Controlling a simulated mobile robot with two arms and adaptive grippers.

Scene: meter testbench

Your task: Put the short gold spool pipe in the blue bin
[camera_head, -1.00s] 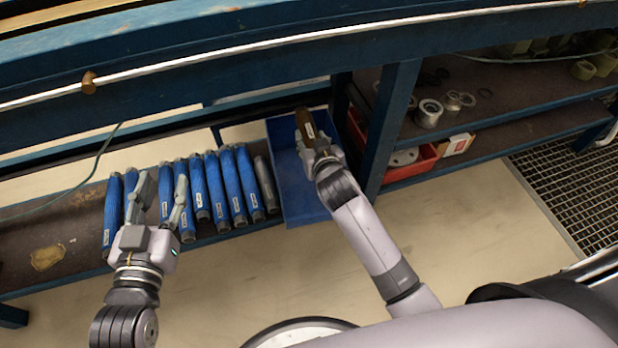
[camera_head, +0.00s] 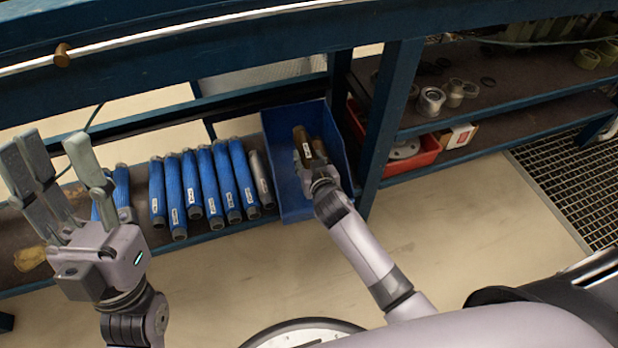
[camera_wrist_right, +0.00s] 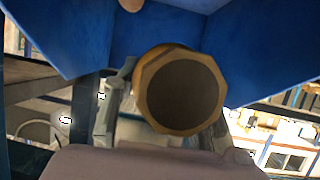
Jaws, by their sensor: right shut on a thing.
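The short gold spool pipe (camera_head: 303,143), brown-gold with a white label, is in my right gripper (camera_head: 315,168) over the blue bin (camera_head: 284,200). The gripper is shut on its near end. The pipe's hexagonal gold end fills the middle of the right wrist view (camera_wrist_right: 180,90), with blue bin walls (camera_wrist_right: 70,35) around it. I cannot tell whether the held pipe touches the bin floor. My left gripper (camera_head: 58,158) is open and empty at the left, close to the camera.
Several blue pipes (camera_head: 205,180) and a grey one (camera_head: 261,178) lie in a row on the low shelf left of the bin. A blue post (camera_head: 388,120) stands right of the bin. A red tray (camera_head: 420,155) and metal rings (camera_head: 431,100) lie on shelves beyond it.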

